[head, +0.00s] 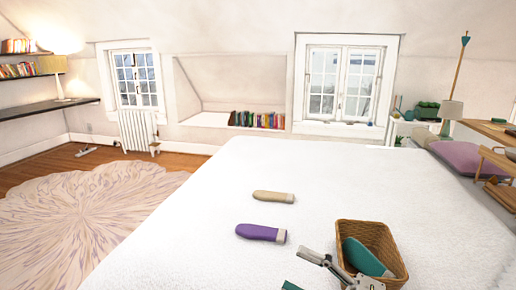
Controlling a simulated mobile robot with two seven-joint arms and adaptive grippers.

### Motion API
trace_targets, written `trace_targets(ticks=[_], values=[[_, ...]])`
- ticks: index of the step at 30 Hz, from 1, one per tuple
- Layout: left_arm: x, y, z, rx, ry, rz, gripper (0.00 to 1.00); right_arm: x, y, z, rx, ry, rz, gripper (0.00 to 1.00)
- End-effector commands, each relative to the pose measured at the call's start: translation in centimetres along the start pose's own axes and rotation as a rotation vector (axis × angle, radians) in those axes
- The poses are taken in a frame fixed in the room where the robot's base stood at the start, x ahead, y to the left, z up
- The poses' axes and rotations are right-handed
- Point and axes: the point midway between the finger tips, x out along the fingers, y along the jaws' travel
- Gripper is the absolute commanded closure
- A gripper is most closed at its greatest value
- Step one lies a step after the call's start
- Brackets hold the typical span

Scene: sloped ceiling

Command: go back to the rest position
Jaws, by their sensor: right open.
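My right gripper (342,268) shows at the bottom edge, in front of and partly over the brown wicker basket (398,248). It is open, with nothing seen between its fingers. A teal item (362,257) with a pale end lies tilted inside the basket. A beige item (272,196) with a pale end lies on the white bed, and a purple one (260,233) lies nearer. My left gripper is not in view.
The white bed (200,230) is clear around the two loose items. A small teal piece (291,286) shows at the bottom edge, cut off. Wooden furniture (490,132) and a purple pillow (462,157) are at the right.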

Motion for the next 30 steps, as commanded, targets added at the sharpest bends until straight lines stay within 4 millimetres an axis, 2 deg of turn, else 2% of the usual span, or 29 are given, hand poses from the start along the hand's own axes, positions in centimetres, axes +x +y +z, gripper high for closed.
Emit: trace_targets(ticks=[5,8,11,15,18,21,25,30], values=[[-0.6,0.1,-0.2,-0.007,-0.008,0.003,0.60,-2.5,-3.6,1.0,0.333,-0.296,0.092,0.29],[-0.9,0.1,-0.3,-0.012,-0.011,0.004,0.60,-5.3,-6.9,1.4,0.521,-0.474,0.116,0.29],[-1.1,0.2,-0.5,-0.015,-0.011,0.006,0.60,-8.8,-11.0,0.9,0.714,-0.655,0.124,0.29],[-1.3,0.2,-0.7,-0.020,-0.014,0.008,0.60,-14.7,-17.5,-1.9,0.982,-0.915,0.110,0.29],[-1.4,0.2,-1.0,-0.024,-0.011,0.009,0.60,-18.5,-21.4,-5.0,1.143,-1.072,0.088,0.29],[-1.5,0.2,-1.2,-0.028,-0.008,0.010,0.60,-21.6,-24.3,-8.0,1.263,-1.190,0.065,0.29],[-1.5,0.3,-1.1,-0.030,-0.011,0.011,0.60,-23.9,-26.3,-10.7,1.356,-1.281,0.045,0.29],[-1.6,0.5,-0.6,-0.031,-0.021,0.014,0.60,-24.7,-27.2,-11.8,1.393,-1.317,0.036,0.29]])
